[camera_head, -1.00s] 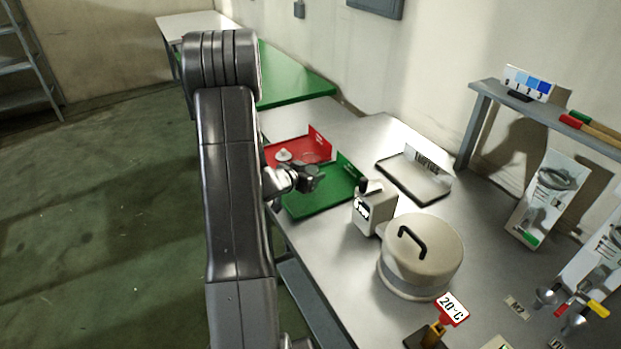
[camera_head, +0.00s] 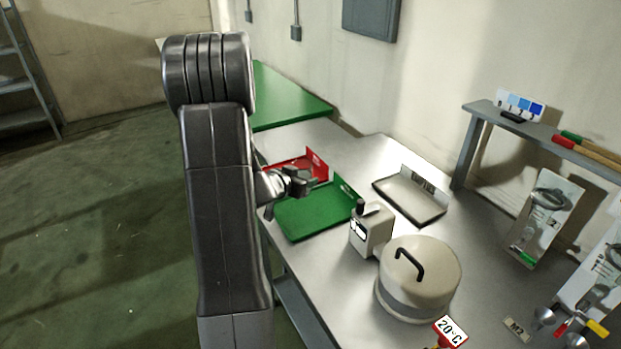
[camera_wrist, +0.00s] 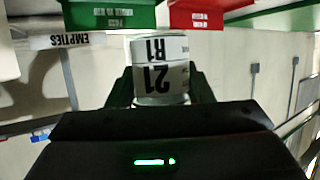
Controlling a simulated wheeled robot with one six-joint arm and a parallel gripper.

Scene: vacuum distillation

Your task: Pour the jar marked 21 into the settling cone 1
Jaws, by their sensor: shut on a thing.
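My gripper (camera_wrist: 160,92) is shut on the jar marked 21 (camera_wrist: 160,58), a pale jar with a label reading "21" and "R1". The wrist view is upside down, and the label is inverted like the tray signs, so the jar looks about upright. In the head view my gripper (camera_head: 298,184) is above the red and green trays; the jar cannot be made out there. I cannot pick out settling cone 1 for sure. Metal funnel shapes (camera_head: 544,316) show at the lower right edge, near a plate reading "M2".
The green tray (camera_head: 310,217) and red tray (camera_head: 318,165) lie below my gripper. A raised shelf (camera_head: 480,106) and picture boards (camera_head: 545,215) are at right.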

